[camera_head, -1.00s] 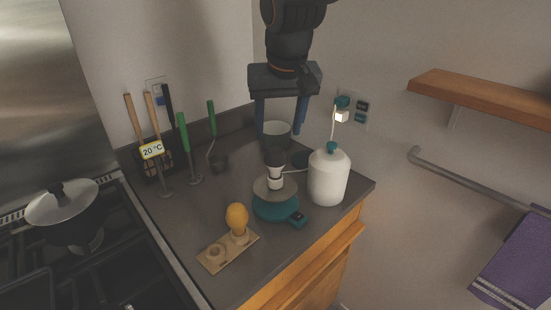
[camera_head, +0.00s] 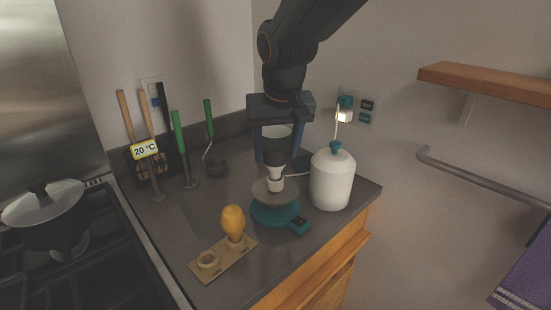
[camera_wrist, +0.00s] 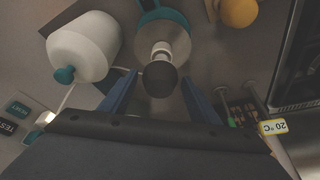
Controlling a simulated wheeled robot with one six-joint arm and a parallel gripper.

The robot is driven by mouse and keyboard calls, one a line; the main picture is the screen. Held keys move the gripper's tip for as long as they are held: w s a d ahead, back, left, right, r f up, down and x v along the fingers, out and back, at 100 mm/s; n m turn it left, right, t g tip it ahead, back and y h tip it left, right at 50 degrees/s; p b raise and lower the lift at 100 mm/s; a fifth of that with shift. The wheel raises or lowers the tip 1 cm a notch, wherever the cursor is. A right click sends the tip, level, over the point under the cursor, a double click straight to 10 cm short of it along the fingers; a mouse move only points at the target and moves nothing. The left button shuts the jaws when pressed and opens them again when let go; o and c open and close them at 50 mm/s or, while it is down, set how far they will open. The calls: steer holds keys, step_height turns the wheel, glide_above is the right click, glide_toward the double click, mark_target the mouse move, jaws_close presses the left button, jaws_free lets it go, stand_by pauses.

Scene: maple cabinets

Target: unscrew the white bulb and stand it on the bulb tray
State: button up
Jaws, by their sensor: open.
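The upright bulb piece (camera_head: 275,178) stands on the grey plate of a teal base (camera_head: 275,212). Its lower part is white and its upper part looks dark; it also shows in the wrist view (camera_wrist: 162,50). My gripper (camera_head: 279,156) is open above the base, with its blue fingers on either side of the upper part. In the wrist view that dark end lies between the fingers (camera_wrist: 158,95), with gaps on both sides. The wooden bulb tray (camera_head: 222,262) lies front left, with an amber bulb (camera_head: 233,222) upright in one ring and the other ring (camera_head: 208,260) empty.
A white bottle (camera_head: 332,180) with a teal cap stands close right of the base. Utensils (camera_head: 160,150) stand at the back left. A stove with a lidded pot (camera_head: 45,215) is at the left. Counter between utensils and tray is clear.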

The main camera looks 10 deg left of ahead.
steer(key=shift+c, duration=0.5)
steer(key=c, duration=1)
steer(key=shift+o, duration=0.2)
steer(key=shift+w+d+n+y+p, duration=0.15)
steer(key=shift+n+y+p, duration=0.25)
steer(key=shift+n, duration=0.8)
steer(key=shift+d+n+g+y+b, duration=0.1)
steer(key=shift+n+g+y+b, duration=0.4)
steer(key=shift+n+b, duration=0.9)
steer(key=shift+n+p, duration=0.4)
